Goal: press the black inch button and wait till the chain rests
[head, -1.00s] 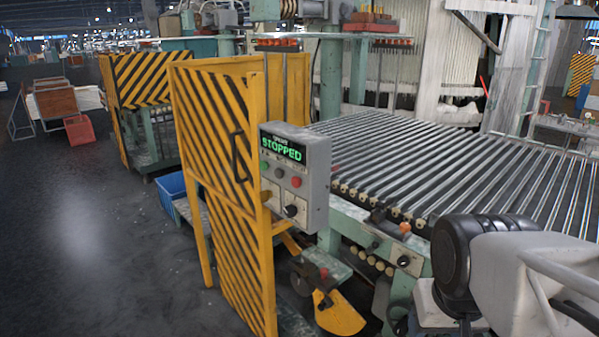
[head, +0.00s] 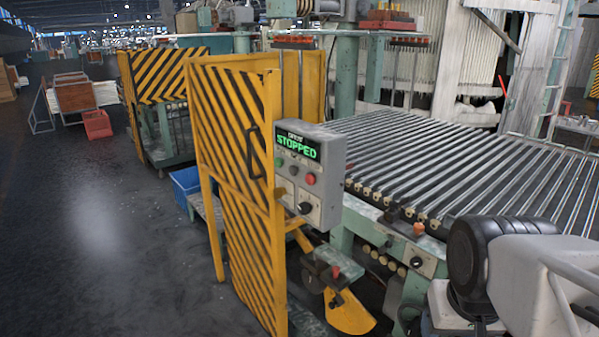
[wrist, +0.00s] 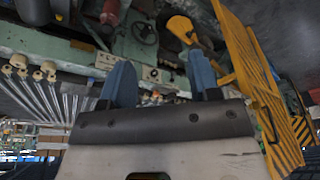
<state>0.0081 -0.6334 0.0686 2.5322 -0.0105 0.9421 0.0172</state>
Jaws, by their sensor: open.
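A grey control box (head: 329,172) is mounted beside the yellow-and-black striped guard in the head view. Its green display (head: 299,148) reads STOPPED. Below it sit a green button (head: 279,161), a small dark button (head: 293,170) that looks like the black one, and a red button (head: 310,179). A black knob (head: 305,208) is lower on the box. My gripper (wrist: 162,80) shows in the wrist view with two blue fingers apart and nothing between them. In the head view its fingers are out of sight. I cannot make out the chain itself.
The striped guard (head: 238,130) stands left of the box. A bed of long parallel bars (head: 450,165) lies to the right. A green machine frame with an orange knob (head: 418,229) runs along its front. A blue crate (head: 186,181) is on the floor behind the guard. Open floor lies left.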

